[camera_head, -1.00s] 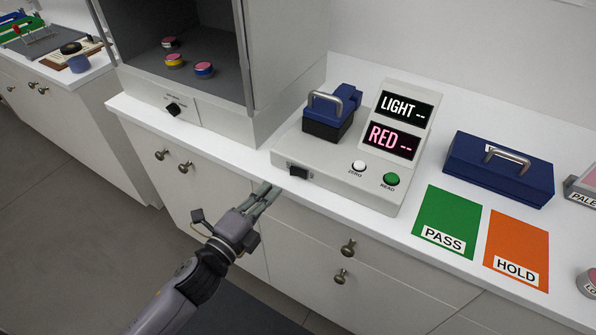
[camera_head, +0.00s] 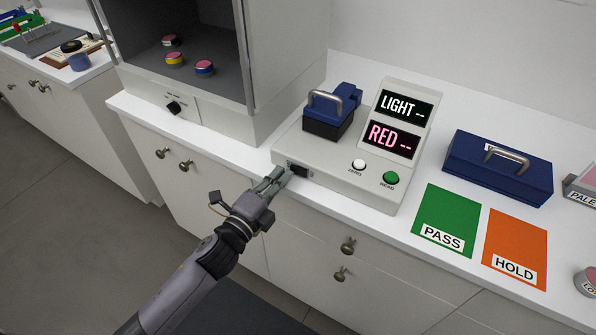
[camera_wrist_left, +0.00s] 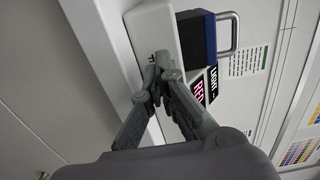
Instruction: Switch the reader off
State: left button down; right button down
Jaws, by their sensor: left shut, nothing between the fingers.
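The reader (camera_head: 335,183) is a pale box on the counter with a raised display panel. Its two screens (camera_head: 393,124) are lit and read "LIGHT --" and "RED --". A black switch (camera_head: 299,171) sits on its front face at the left. My left gripper (camera_head: 283,173) is shut and empty, with its fingertips at the switch, touching it or very close. In the left wrist view the fingers (camera_wrist_left: 160,75) meet in front of the reader (camera_wrist_left: 152,35) and hide the switch. My right gripper is in neither view.
White ZERO (camera_head: 358,165) and green READ (camera_head: 391,178) buttons are on the reader's top, beside a blue handled block (camera_head: 333,110). A blue case (camera_head: 498,170), a green PASS mat (camera_head: 447,215) and an orange HOLD mat (camera_head: 517,245) lie right. A cabinet with jars (camera_head: 204,68) stands left.

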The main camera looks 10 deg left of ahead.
pick_arm(q)
jog(key=shift+w, duration=0.1)
jog(key=shift+w+d, duration=0.2)
jog(key=shift+w, duration=0.2)
jog(key=v, duration=1.6)
dwell(0.4)
jog(key=s+a+f+n+g+y, duration=0.2)
jog(key=f+n, duration=0.1)
jog(key=f, duration=0.8)
jog(key=s+a+f+n+g+y, duration=0.15)
jog(key=f+n, duration=0.25)
jog(key=f, duration=0.6)
jog(key=s+a+f+n+g+y, duration=0.1)
jog(key=a+f+n+g+y, duration=0.15)
jog(key=f, duration=0.85)
jog(key=s+f+n+g, duration=0.5)
jog(key=s+f, duration=0.6)
jog(key=s, duration=0.2)
jog(key=s+f+n+g, duration=0.5)
jog(key=s+f, duration=0.6)
jog(key=s, duration=0.3)
jog(key=shift+d, duration=0.45)
